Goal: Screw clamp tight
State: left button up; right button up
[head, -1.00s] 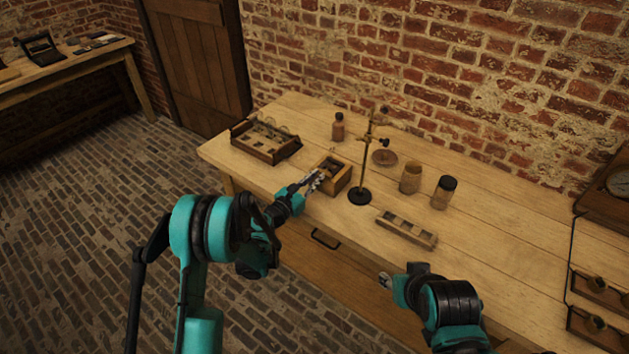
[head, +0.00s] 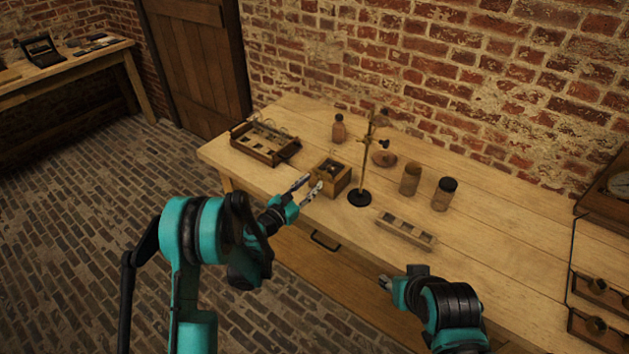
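A metal stand (head: 366,165) with a round black base stands upright on the workbench. A small dark clamp with a screw knob (head: 384,144) sits on its rod. My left gripper (head: 312,186) is open, its two fingers apart and empty, just in front of a small wooden box (head: 333,176) with dark pieces inside, left of the stand. My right gripper (head: 384,282) is low near the bench's front edge, away from the stand. Its fingers are small and partly hidden, so its opening is unclear.
A wooden rack (head: 265,142) stands at the back left, a brown bottle (head: 339,129) behind the box. Two jars (head: 411,179) (head: 445,193) stand right of the stand. A slotted wooden holder (head: 405,230) lies in front.

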pick_arm(q)
jog(key=v, duration=0.4)
jog(key=shift+s+a, duration=0.15)
jog(key=shift+s, duration=0.1)
jog(key=s+a+r+m+g+y, duration=0.1)
jog(key=s+r+m+g+y, duration=0.3)
jog(key=s+r+m, duration=0.75)
jog(key=s+a+f+m+g+y, duration=0.1)
jog(key=s+a+f+m+y, duration=0.1)
jog(key=s+a+m, duration=0.4)
jog(key=s+a+f+m+g+y, duration=0.2)
jog(key=s+a+m+y, duration=0.2)
jog(key=s+m, duration=0.6)
jog(key=s+a, duration=0.2)
jog(key=s, duration=0.3)
jog(key=shift+g+y, duration=0.3)
